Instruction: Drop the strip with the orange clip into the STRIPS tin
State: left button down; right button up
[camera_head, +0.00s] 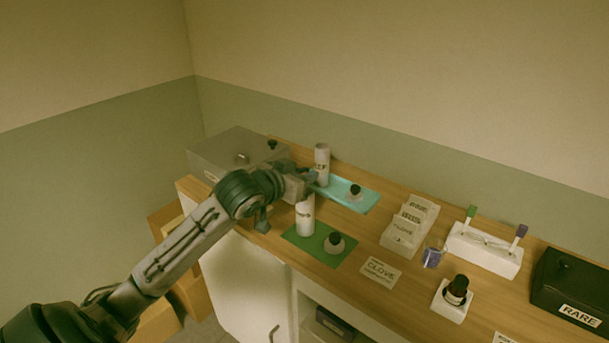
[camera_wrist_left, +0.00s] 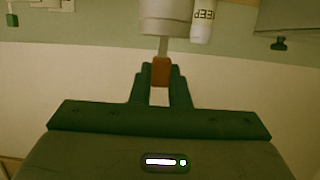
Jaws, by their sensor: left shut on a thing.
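My left gripper (camera_head: 308,180) is shut on the orange clip (camera_wrist_left: 161,72). A pale strip (camera_wrist_left: 163,46) runs from the clip toward a wide white cylinder (camera_wrist_left: 165,18), overlapping its edge; I cannot tell whether it is inside. In the head view a white tin (camera_head: 305,217) stands upright on a green mat, just below the gripper; its lettering is too small to read. A second white tin (camera_head: 322,165) stands behind on a teal mat; the wrist view shows a tin marked KEEP (camera_wrist_left: 203,22). My right gripper is not in view.
The green mat (camera_head: 318,257) and teal mat (camera_head: 368,203) each also bear a dark-capped bottle. A grey box (camera_head: 215,150) is behind the arm. To the right are a card holder (camera_head: 405,233), a white block (camera_head: 485,255) with green and purple clips, and a black RARE box (camera_head: 565,290).

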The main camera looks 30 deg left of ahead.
pick_arm(q)
jog(key=c, duration=1.3)
grip_release()
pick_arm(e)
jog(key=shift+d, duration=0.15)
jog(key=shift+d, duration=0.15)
pick_arm(q)
jog(key=s+p, duration=0.6)
jog(key=s, duration=0.3)
jog(key=shift+s+a, duration=0.3)
jog(key=shift+s, duration=0.05)
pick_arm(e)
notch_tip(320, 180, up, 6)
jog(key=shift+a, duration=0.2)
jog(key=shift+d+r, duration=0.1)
